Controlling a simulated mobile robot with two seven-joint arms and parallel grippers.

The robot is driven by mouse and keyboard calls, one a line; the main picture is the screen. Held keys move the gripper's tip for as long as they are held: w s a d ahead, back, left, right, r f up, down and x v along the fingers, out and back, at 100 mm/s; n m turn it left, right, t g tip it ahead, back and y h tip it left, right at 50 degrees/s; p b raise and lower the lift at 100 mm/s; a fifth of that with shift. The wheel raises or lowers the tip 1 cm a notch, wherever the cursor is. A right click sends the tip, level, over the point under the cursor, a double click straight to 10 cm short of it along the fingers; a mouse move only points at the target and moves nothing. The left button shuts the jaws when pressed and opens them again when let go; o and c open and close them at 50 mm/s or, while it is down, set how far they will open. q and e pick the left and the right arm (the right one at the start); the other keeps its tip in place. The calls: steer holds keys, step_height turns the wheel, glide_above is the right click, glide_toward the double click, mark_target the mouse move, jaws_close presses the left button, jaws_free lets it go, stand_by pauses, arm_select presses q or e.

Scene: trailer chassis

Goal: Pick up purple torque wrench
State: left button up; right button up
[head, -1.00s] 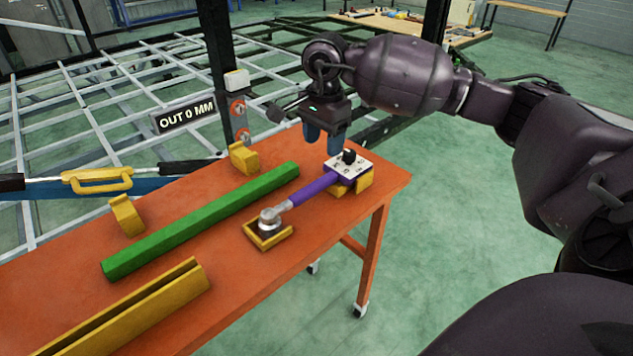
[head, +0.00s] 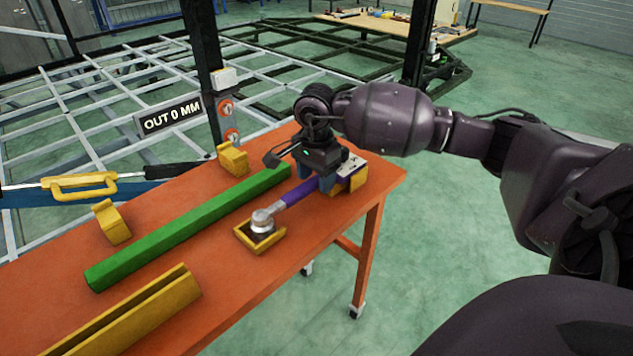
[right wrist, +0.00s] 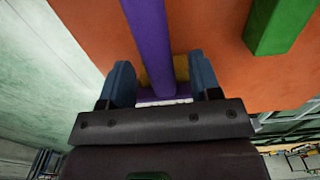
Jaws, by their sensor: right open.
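The purple torque wrench (head: 297,193) lies on the orange table (head: 215,291). Its silver head (head: 263,221) rests in a small yellow tray, and its white-faced end (head: 352,167) sits on a yellow block. My right gripper (head: 317,183) is low over the handle near the white-faced end, partly hiding it. In the right wrist view, the purple handle (right wrist: 150,40) runs between the two blue fingers of the gripper (right wrist: 160,84). The fingers are open, with gaps on both sides of the handle. My left gripper is not in view.
A green bar (head: 185,230) lies beside the wrench, and a long yellow channel (head: 130,315) lies at the front. Yellow brackets (head: 232,158) stand along the back edge. A dark post (head: 203,80) with an "OUT 0 MM" sign (head: 168,117) rises behind the table.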

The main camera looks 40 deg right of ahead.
steer(key=shift+f, duration=0.1)
steer(key=c, duration=0.9)
jaws_close()
